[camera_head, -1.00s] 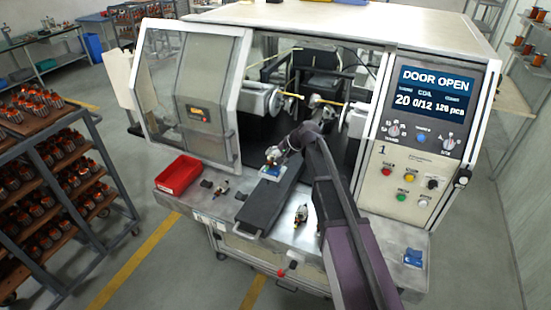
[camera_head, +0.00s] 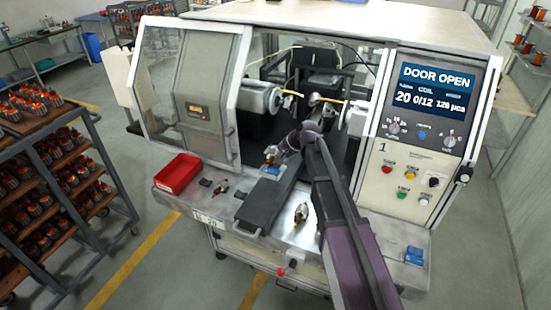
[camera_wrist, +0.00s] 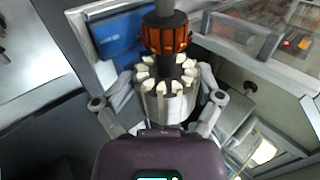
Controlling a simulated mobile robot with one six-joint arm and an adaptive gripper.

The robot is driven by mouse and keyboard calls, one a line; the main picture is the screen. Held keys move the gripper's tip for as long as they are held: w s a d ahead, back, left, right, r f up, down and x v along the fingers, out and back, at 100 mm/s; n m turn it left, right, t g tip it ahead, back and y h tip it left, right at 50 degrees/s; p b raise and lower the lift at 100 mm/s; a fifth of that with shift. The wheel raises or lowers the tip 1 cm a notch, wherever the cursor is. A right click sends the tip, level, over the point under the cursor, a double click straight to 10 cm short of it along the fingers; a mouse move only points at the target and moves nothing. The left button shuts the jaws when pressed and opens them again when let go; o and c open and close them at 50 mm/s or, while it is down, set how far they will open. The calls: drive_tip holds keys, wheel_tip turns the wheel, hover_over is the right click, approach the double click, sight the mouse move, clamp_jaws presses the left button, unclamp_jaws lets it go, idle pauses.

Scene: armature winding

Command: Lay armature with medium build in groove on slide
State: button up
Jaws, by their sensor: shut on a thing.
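My gripper (camera_wrist: 166,88) is shut on an armature (camera_wrist: 162,102), one finger on each side of its slotted body. The armature has a pale, toothed core, a copper-orange commutator (camera_wrist: 166,36) and a dark shaft. In the head view my gripper (camera_head: 272,154) is small, at the inner end of the dark slide (camera_head: 265,207). A blue-and-white block (camera_head: 272,171) is right below it, and a blue surface (camera_wrist: 118,38) shows behind the armature in the wrist view. I cannot make out the groove, or whether the armature touches it.
Two more armatures lie on the machine's front shelf, one left of the slide (camera_head: 221,186) and one right of it (camera_head: 301,212). A red bin (camera_head: 178,174) stands at the left. The winding machine's door is open. A loaded rack (camera_head: 60,165) stands further left.

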drive_tip(key=shift+o, duration=0.5)
drive_tip(key=shift+f, duration=0.2)
drive_tip(key=o, duration=1)
drive_tip(key=shift+w, duration=0.1)
